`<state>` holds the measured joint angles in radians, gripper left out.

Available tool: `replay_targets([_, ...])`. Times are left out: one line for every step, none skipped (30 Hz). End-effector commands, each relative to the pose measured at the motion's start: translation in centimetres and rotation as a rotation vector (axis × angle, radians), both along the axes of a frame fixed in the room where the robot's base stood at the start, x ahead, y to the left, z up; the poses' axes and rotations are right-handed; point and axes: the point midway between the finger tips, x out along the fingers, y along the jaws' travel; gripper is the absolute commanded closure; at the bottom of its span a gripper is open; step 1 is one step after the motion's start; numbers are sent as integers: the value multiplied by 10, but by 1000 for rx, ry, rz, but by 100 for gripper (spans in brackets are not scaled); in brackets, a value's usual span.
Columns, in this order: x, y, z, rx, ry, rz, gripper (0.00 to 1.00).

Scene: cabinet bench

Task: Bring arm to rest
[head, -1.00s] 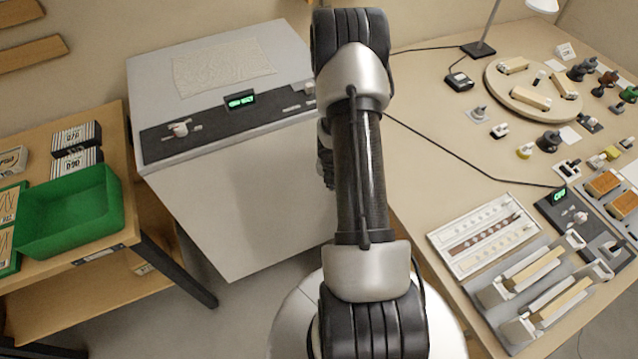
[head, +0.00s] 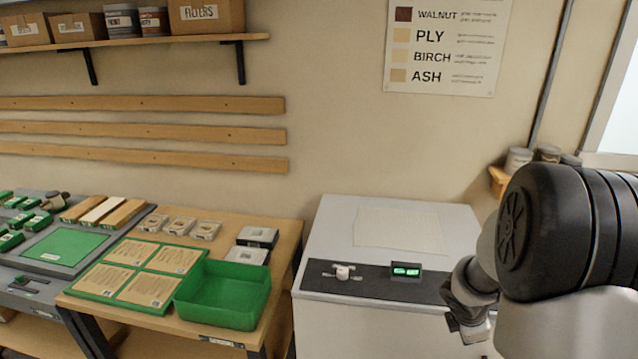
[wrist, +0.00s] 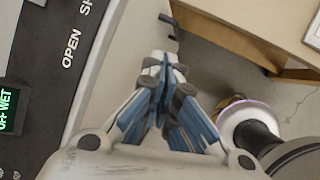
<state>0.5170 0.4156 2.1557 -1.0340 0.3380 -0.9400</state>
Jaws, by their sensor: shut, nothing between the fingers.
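My gripper (wrist: 160,68) shows in the wrist view with its blue-grey fingers together and nothing between them. It hangs over open floor beside the white cabinet's dark control panel (wrist: 48,75). In the head view my arm (head: 570,235) is folded at the right edge, its lower links in front of the right part of the white cabinet (head: 350,325). The fingers cannot be made out in the head view.
The cabinet's panel carries a lit green display (head: 406,270) and a white knob (head: 342,271). To its left a wooden table holds a green bin (head: 222,312) and boxes (head: 257,237). A wooden bench edge (wrist: 235,38) lies near the gripper, top right.

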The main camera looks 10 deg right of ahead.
Motion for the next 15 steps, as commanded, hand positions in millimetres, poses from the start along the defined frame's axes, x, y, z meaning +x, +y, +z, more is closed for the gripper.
replay_targets([1, 15, 30, 0, -63, -81, 100])
replay_targets([-2, 25, 44, 8, -98, -137, 100])
replay_targets([-5, 37, 62, 21, -146, -211, 100])
replay_targets([-9, 48, 75, 36, -180, -265, 100])
replay_targets([-13, 58, 87, 52, -216, -320, 100])
replay_targets([-20, 73, 102, 78, -260, -391, 100])
replay_targets([-25, 84, 111, 100, -292, -444, 100])
replay_targets([-31, 96, 121, 124, -323, -496, 100])
replay_targets([-40, 112, 132, 161, -362, -564, 100])
replay_targets([-47, 124, 140, 193, -390, -615, 100])
replay_targets([-54, 136, 147, 225, -415, -664, 100])
replay_targets([-64, 153, 155, 272, -446, -728, 100])
replay_targets([-73, 165, 160, 309, -466, -777, 100])
replay_targets([-81, 178, 165, 347, -484, -823, 100])
replay_targets([-92, 195, 170, 402, -501, -883, 100])
